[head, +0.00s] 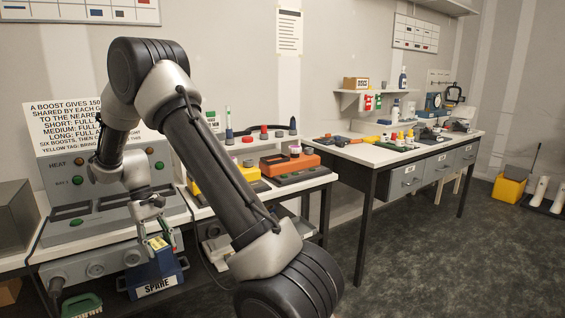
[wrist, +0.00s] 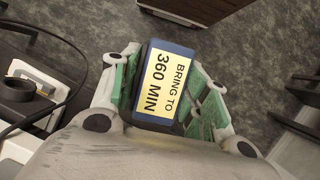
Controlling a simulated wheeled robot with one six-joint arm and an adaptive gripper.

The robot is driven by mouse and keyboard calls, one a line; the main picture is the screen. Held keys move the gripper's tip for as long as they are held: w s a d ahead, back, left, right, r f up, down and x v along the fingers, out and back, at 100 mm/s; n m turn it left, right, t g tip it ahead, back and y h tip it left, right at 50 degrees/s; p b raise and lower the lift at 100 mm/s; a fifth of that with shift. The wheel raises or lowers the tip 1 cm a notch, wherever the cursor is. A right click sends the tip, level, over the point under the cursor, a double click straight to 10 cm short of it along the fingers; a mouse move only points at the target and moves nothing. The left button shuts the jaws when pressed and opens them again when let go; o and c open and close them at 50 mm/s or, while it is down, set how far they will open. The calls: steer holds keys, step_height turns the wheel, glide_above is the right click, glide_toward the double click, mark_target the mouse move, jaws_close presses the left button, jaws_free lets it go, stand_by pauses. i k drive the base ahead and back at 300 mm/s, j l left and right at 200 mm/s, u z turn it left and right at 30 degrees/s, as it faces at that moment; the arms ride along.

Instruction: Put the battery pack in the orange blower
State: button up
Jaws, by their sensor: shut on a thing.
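The battery pack is a dark blue block with a yellow label reading "BRING TO 360 MIN". My gripper (wrist: 165,92) is shut on the battery pack (wrist: 168,83), with a green pad on each side of it. In the head view my gripper (head: 160,240) points down at the bench's front edge, and the pack's yellow label (head: 157,243) shows between the fingers. The pack's lower part overlaps the blue holder marked SPARE (head: 156,288); I cannot tell whether they touch.
A grey charging panel (head: 85,180) with slots and lights stands at left. A yellow device (head: 212,180) sits left of the blower, partly hidden by my arm. Bottles and small tools crowd the right bench (head: 372,153). The floor (head: 440,250) at right is largely clear.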

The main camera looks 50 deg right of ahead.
mark_target(294, 163)
steer(key=k+l, duration=0.1)
steer(key=l, duration=0.4)
steer(key=k+l, duration=0.1)
steer(key=l, duration=0.9)
steer(key=k+l, duration=0.15)
steer(key=l, duration=0.35)
steer(key=k+l, duration=0.1)
steer(key=l, duration=0.4)
